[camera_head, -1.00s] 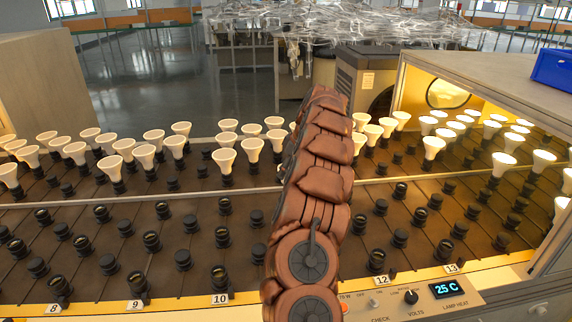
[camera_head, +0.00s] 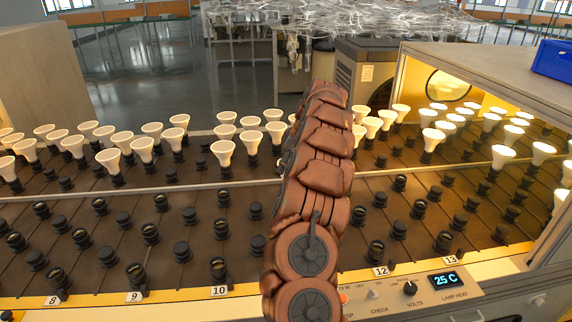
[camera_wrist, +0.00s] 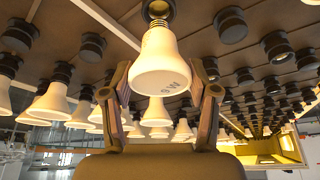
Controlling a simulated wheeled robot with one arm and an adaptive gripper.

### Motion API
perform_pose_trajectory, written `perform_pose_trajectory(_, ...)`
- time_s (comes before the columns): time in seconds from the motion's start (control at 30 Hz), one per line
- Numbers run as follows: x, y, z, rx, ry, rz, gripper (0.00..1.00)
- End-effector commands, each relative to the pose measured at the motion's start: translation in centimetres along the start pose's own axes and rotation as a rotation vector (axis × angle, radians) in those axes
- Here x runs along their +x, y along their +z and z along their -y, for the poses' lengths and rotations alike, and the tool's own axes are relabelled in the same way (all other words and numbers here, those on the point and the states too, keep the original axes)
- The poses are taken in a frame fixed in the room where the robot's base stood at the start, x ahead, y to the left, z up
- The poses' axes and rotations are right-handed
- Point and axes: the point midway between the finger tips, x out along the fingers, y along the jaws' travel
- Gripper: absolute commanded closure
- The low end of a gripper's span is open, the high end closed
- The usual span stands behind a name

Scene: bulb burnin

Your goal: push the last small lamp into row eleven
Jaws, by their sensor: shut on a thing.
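In the wrist view, a white small lamp (camera_wrist: 162,62) with faint print on its face fills the middle. My gripper (camera_wrist: 161,84) is shut on it, with one finger on each side. The lamp's metal base points into a dark round socket (camera_wrist: 158,10) at the top edge. I cannot tell how deep the base sits. In the head view, my arm covers the gripper, this lamp and the row eleven label, between the row 10 label (camera_head: 220,291) and the row 12 label (camera_head: 380,271).
The front sockets (camera_head: 221,228) look empty. A lit chamber (camera_head: 500,75) stands at right with a blue bin (camera_head: 553,62) on top. A control panel (camera_head: 415,295) lies at the front edge.

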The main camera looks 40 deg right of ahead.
Motion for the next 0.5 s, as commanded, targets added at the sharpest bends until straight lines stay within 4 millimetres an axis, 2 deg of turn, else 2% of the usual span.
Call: perform_pose_trajectory(0.5, 0.62, 0.25, 0.04, 0.0, -0.001, 0.0, 0.76)
